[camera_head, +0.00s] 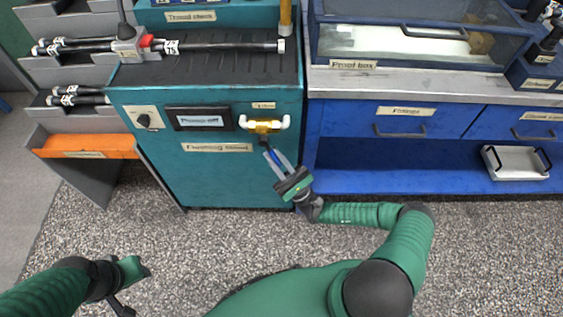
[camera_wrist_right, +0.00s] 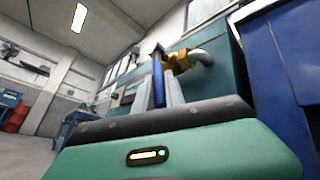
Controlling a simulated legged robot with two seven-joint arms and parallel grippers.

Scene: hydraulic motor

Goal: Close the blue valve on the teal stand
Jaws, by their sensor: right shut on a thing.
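The teal flushing stand (camera_head: 215,177) stands at the centre left in the head view. On its front is a brass valve body (camera_head: 262,126) with white pipe ends. The blue valve handle (camera_head: 273,157) points down from it, partly hidden by my right gripper's fingers. My right gripper (camera_head: 275,162) is shut on the handle, below the brass body. In the right wrist view the blue handle (camera_wrist_right: 158,80) stands between the two pale fingers, with the brass body (camera_wrist_right: 180,61) just beyond. My left gripper (camera_head: 122,309) is at the lower left edge, mostly cut off, away from the stand.
A pump switch (camera_head: 144,120) and a display (camera_head: 198,119) sit left of the valve. A blue bench (camera_head: 430,182) adjoins the stand on the right, with a metal tray (camera_head: 515,163) on its lower shelf. An orange bin (camera_head: 87,147) is at left. The speckled floor in front is clear.

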